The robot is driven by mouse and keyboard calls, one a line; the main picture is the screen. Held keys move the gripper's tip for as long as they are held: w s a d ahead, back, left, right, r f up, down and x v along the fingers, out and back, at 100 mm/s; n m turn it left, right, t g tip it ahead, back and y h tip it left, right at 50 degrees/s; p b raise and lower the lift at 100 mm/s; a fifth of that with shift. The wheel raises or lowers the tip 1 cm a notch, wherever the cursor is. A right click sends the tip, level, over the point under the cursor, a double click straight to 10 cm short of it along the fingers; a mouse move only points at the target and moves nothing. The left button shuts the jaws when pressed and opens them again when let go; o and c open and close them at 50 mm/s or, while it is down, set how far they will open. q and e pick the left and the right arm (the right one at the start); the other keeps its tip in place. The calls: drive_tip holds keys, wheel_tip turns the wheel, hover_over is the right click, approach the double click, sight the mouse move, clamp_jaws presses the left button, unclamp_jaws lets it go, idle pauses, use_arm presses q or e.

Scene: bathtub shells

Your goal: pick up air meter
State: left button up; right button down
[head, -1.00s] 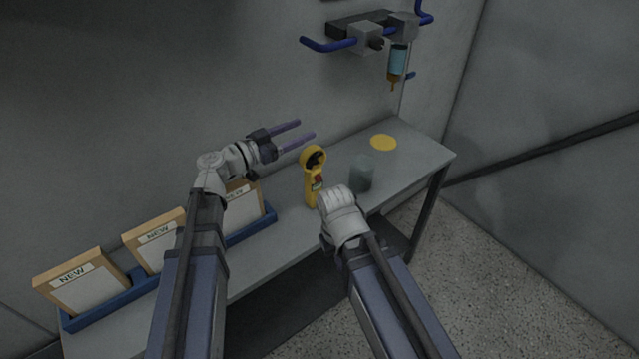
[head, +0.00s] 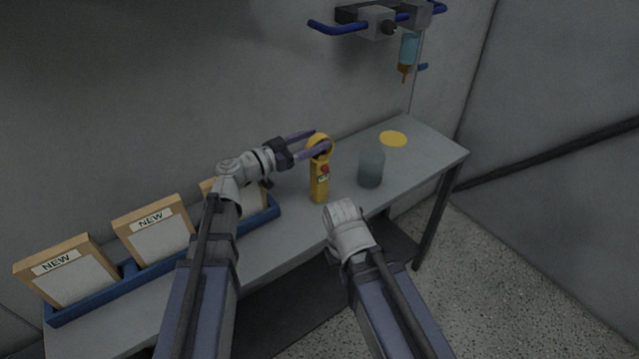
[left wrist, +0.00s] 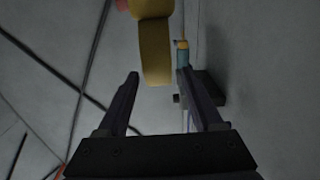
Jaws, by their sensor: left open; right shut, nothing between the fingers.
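The yellow air meter (head: 320,182) stands upright on the grey table, with a round head on top and a red button on its body. My left gripper (head: 322,143) is open at the height of the meter's round head, and its purple fingers overlap the head in the head view. In the left wrist view the yellow head (left wrist: 154,50) shows between and just beyond the tips of the open fingers (left wrist: 158,75). The fingers are not closed on it. My right arm's white wrist (head: 349,230) is low in front of the table; its fingers are hidden.
A grey-green translucent cup (head: 371,167) stands right of the meter. A yellow disc (head: 393,139) lies behind it on the table (head: 425,158). A blue tray (head: 90,300) with boards marked NEW (head: 152,232) is at left. A blue-handled fixture (head: 376,22) hangs on the wall.

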use_arm(q)
drive_tip(key=shift+x, duration=2.6)
drive_tip(key=shift+c, duration=0.3)
clamp_jaws()
